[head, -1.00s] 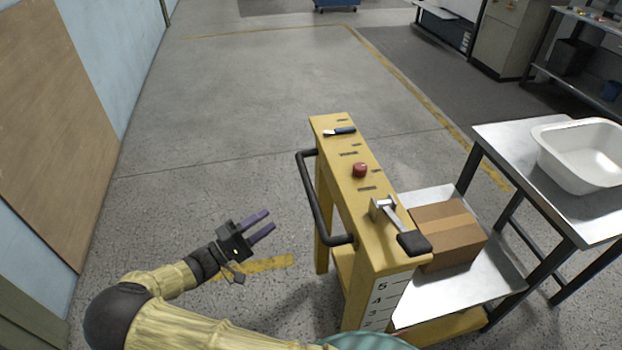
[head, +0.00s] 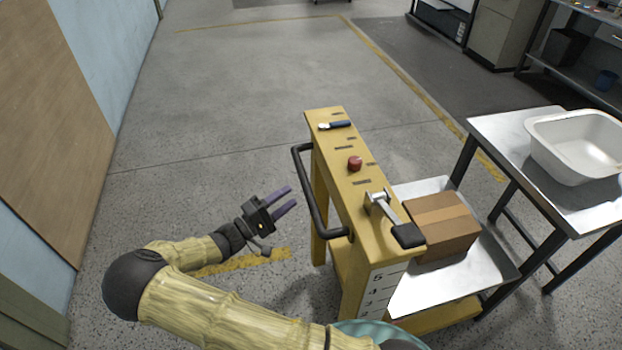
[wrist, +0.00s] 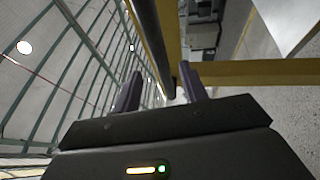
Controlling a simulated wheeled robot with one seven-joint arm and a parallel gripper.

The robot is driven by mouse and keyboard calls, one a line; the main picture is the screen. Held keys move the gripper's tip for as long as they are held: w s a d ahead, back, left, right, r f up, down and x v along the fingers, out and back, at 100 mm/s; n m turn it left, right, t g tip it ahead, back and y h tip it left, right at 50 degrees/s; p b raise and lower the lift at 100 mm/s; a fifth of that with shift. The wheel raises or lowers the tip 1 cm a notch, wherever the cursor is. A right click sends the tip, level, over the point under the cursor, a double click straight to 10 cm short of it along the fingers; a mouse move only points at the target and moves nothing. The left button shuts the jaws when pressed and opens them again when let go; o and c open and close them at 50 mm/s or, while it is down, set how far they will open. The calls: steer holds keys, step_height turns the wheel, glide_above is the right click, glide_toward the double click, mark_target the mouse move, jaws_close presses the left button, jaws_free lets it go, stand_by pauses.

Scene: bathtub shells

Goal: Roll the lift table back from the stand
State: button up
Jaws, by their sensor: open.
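The yellow lift table (head: 332,148) stands in the middle of the head view, with a black push handle (head: 310,195) on its left side. A red button (head: 354,164), a lever with a black pad (head: 408,235) and a small blue-and-silver part (head: 334,125) are on its top. Its metal platform (head: 437,290) carries a cardboard box (head: 441,227). The stand (head: 493,124) is the metal table to the right. My gripper (head: 286,200) is open and empty, just left of the handle and apart from it. In the wrist view the dark handle bar (wrist: 150,40) shows beyond the fingers.
A white tub (head: 580,143) sits on the stand. A wooden panel (head: 45,130) and blue wall are at the left. The concrete floor (head: 240,90) is clear left of and beyond the lift table. Shelving (head: 590,60) stands at the back right.

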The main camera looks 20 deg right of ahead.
steer(key=p+x, duration=0.1)
steer(key=x, duration=0.8)
jaws_close()
